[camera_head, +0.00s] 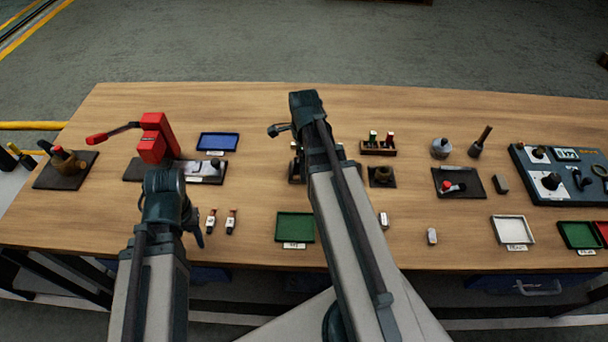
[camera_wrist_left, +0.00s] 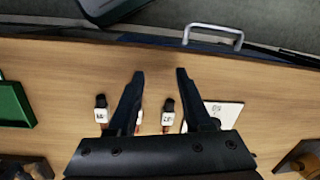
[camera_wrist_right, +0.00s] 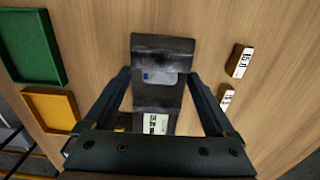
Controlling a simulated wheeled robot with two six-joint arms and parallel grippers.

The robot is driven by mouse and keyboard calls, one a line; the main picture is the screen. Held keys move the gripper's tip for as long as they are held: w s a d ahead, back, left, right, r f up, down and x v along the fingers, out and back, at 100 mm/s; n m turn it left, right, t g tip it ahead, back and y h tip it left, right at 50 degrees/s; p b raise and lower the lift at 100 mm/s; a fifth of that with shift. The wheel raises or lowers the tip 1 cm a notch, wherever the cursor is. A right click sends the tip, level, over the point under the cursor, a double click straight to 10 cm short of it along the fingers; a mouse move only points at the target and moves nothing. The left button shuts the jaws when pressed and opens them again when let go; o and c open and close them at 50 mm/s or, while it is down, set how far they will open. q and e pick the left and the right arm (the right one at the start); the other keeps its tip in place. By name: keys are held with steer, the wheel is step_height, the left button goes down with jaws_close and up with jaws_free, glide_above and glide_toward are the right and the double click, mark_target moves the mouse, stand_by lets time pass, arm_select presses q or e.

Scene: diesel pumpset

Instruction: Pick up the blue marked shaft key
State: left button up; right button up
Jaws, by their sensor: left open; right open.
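A small light-grey piece with a blue mark (camera_wrist_right: 160,77), which looks like the blue marked shaft key, lies on a dark block (camera_wrist_right: 163,47) in the right wrist view. My right gripper (camera_wrist_right: 160,90) is open, with its fingers on either side of the block. I cannot tell its height above the piece. In the head view my right arm hides this spot. My left gripper (camera_head: 192,224) is open and empty over the front left of the table. In the left wrist view, two small labelled pieces with dark tops (camera_wrist_left: 101,111) (camera_wrist_left: 168,112) lie below it.
A green tray (camera_head: 295,227) lies between my arms; a yellow tray (camera_wrist_right: 52,108) shows in the right wrist view. Labelled blocks (camera_head: 383,220) (camera_head: 432,236) lie right of my right arm. A red lever press (camera_head: 153,138) and blue tray (camera_head: 218,142) stand at the left.

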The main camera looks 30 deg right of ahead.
arm_select(q)
steer(key=shift+f, duration=0.15)
arm_select(e)
steer(key=shift+f, duration=0.2)
jaws_close()
steer(key=shift+r, duration=0.1)
